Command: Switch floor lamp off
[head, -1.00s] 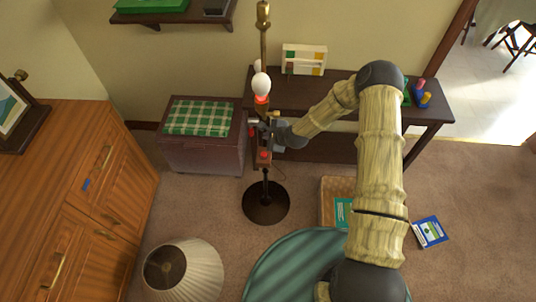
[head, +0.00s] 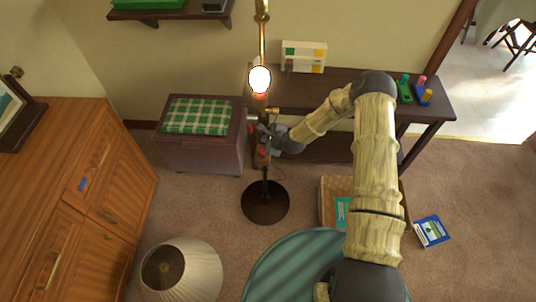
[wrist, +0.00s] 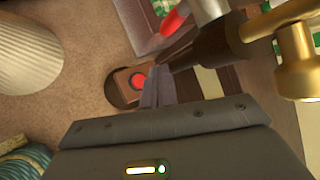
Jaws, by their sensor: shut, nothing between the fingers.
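The floor lamp (head: 263,34) stands upright in the middle of the head view, with a brass upper pole, a bright white bulb (head: 260,79) and a round dark base (head: 265,203). A red round button (wrist: 138,82) on a brown block shows in the wrist view. My gripper (head: 265,141) is at the lamp's pole below the bulb. In the wrist view my gripper's fingers (wrist: 155,84) are together and empty, their tips beside the red button. I cannot tell whether they touch it. My gripper hides part of the pole.
A dark side table (head: 437,108) stands behind the lamp. A chest with a green plaid cushion (head: 200,115) is left of it. A wooden cabinet (head: 120,165), a cream lampshade (head: 205,270) and a round green table (head: 285,265) are nearer. Carpet shows around the base.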

